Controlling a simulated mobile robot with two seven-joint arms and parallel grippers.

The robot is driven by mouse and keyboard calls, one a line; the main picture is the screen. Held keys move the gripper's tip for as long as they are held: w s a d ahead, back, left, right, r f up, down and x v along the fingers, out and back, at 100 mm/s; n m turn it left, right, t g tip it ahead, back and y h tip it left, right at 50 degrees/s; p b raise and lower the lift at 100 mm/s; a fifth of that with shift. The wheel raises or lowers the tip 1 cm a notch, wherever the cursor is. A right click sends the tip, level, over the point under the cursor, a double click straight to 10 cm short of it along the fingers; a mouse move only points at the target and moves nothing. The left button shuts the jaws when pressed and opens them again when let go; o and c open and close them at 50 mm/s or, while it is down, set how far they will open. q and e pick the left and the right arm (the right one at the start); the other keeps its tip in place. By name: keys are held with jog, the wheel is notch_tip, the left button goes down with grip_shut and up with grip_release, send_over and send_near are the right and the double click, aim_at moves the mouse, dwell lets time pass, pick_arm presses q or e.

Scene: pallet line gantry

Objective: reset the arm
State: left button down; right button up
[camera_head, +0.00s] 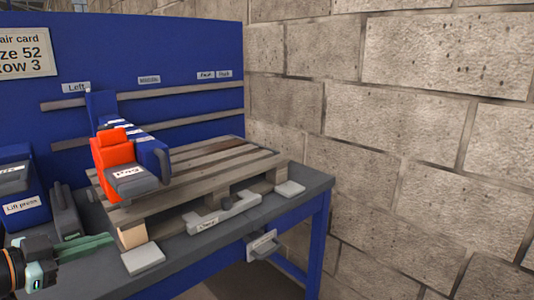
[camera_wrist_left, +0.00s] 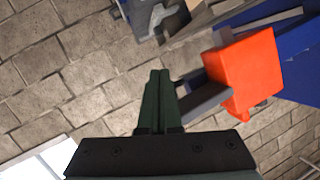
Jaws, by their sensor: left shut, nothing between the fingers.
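My left gripper (camera_head: 108,240) comes in at the lower left of the head view, with its green fingers closed together and empty. It is beside the front left corner of a wooden pallet (camera_head: 218,165) on the blue workbench. In the left wrist view the two green fingers of the left gripper (camera_wrist_left: 158,75) lie side by side, shut. An orange and grey tool (camera_head: 115,155) sits on the pallet's left part. Its orange body also shows in the left wrist view (camera_wrist_left: 245,70), right of the fingers. My right gripper is not in view.
A blue back panel (camera_head: 190,45) with labelled rails stands behind the bench. A blue unit labelled "Lift press" (camera_head: 22,200) is at the left. Light grey blocks (camera_head: 143,258) lie on the bench's front edge. A block wall (camera_head: 400,130) closes off the right side.

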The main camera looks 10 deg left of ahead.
pick_arm(q)
jog(key=s+d+f+n+g+y, duration=0.1)
jog(key=s+d+f+n, duration=0.2)
jog(key=f, duration=1)
jog(key=d+f+n+g+y, duration=0.15)
jog(key=d+f, duration=0.35)
jog(key=f, duration=0.7)
jog(key=s+d+f+n, duration=0.1)
jog(key=s+d+f, duration=0.35)
jog(key=d, duration=0.25)
jog(key=s+d+f, duration=0.3)
jog(key=s+d, duration=0.2)
jog(key=d, duration=0.2)
jog(key=s+a+r+n+g+p, duration=0.1)
jog(key=s+r+p, duration=0.3)
jog(key=r+p, duration=0.6)
jog(key=a+g+y+p, duration=0.1)
jog(key=p, duration=0.9)
jog(key=shift+a+r, duration=0.25)
jog(key=shift+r, duration=0.1)
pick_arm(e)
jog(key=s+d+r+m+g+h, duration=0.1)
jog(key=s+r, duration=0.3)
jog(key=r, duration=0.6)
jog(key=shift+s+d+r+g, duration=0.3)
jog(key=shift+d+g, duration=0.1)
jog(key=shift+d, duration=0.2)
